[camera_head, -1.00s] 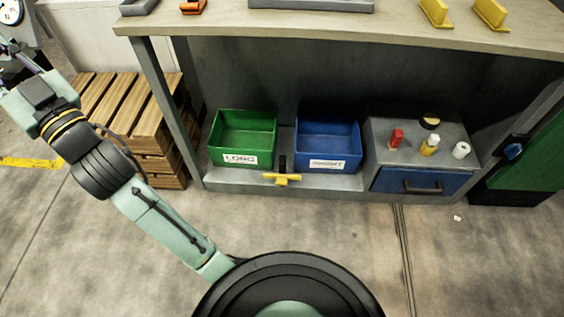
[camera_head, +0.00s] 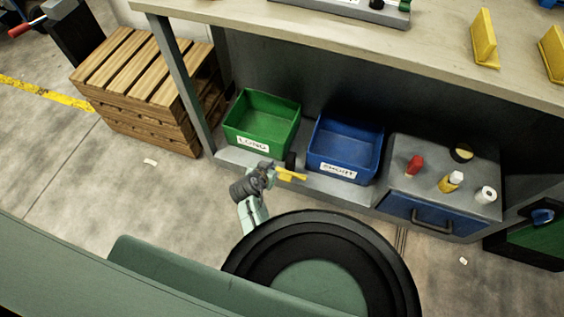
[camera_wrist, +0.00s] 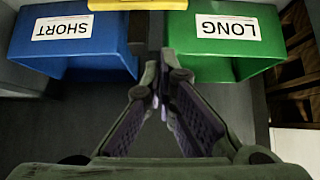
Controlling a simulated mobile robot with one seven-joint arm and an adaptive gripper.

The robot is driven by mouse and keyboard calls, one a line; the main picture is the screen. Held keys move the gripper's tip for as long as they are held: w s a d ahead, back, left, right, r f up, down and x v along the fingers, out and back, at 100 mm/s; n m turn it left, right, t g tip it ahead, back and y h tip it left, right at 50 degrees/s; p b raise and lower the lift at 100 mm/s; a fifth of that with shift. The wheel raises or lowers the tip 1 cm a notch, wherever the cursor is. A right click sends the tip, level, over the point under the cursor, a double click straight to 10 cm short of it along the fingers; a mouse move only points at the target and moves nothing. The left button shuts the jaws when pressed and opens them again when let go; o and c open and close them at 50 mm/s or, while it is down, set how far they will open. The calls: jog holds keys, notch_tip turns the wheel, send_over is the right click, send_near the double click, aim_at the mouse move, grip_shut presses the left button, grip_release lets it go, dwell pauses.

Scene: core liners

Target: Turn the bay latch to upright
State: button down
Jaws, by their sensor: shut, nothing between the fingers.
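The yellow bay latch (camera_head: 290,174) lies crosswise at the front of the low shelf, between the green and blue bins. In the wrist view its bar (camera_wrist: 138,4) runs level along the top edge, partly cut off. A dark post (camera_head: 290,161) stands behind it. My gripper (camera_wrist: 161,62) is shut and empty, its fingertips pointing toward the latch, just short of it in that picture. Whether they touch it I cannot tell. In the head view my wrist hides the left part of the latch.
The green LONG bin (camera_head: 262,119) and blue SHORT bin (camera_head: 345,145) stand either side of the latch. A grey cabinet (camera_head: 450,170) with a blue drawer holds small items at right. The bench top (camera_head: 330,22) overhangs the shelf. A wooden pallet stack (camera_head: 150,85) stands left.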

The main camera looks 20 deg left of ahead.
send_over(278, 170)
notch_tip(278, 170, down, 7)
jog(key=shift+r, duration=0.1)
jog(key=shift+s+f, duration=0.1)
jog(key=shift+f, duration=1.75)
jog(key=shift+a+f+b, duration=0.1)
jog(key=shift+f+b, duration=0.1)
jog(key=shift+b, duration=0.25)
